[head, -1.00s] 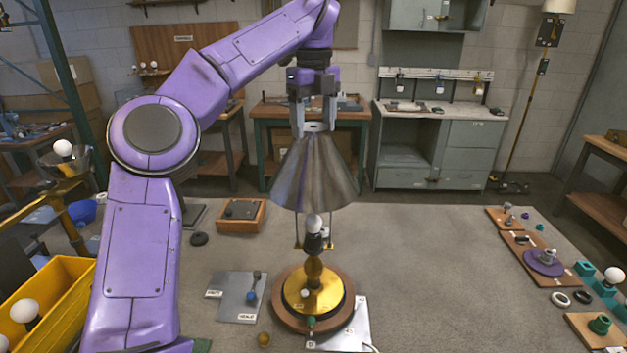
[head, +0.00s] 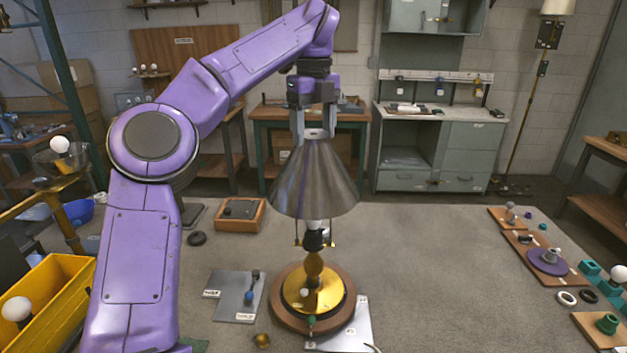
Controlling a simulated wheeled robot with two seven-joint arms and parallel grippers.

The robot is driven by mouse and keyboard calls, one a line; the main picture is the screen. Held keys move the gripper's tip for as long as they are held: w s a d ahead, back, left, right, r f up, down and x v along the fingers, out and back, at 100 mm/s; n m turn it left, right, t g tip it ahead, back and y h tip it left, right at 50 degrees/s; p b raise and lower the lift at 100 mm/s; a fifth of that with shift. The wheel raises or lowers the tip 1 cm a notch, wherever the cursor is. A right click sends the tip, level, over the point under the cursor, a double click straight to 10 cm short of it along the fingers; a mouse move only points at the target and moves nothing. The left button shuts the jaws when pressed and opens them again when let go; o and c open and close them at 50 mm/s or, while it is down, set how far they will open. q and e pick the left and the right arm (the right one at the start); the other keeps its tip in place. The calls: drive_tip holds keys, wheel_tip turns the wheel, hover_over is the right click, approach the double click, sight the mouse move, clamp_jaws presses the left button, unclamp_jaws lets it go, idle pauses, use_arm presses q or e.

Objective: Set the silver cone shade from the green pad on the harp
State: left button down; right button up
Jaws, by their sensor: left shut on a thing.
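My left gripper (head: 313,122) is shut on the top of the silver cone shade (head: 314,182). It holds the shade wide end down above the brass lamp base (head: 314,290) on its round wooden foot. The lower end of the white bulb (head: 313,224) shows under the shade's rim, above a black socket. The harp's lower ends (head: 331,243) show on both sides of the socket. The harp's upper part is hidden inside the shade, so I cannot tell whether they touch. A bit of the green pad (head: 196,345) shows behind my left arm. My right gripper is out of view.
A grey plate (head: 238,297) with small parts lies left of the lamp, and a wooden tray (head: 240,215) lies behind it. A yellow bin (head: 55,290) stands at the left. Boards with parts (head: 540,258) line the right side. The table right of the lamp is clear.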

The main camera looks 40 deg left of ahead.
sight(314, 150)
use_arm(q)
drive_tip(key=shift+f, duration=0.4)
drive_tip(key=shift+f+b, duration=2)
drive_tip(key=shift+f+b, duration=1.15)
drive_tip(key=shift+f, duration=0.05)
drive_tip(key=shift+f+b, duration=0.7)
drive_tip(key=shift+f, duration=0.15)
idle(0.5)
unclamp_jaws()
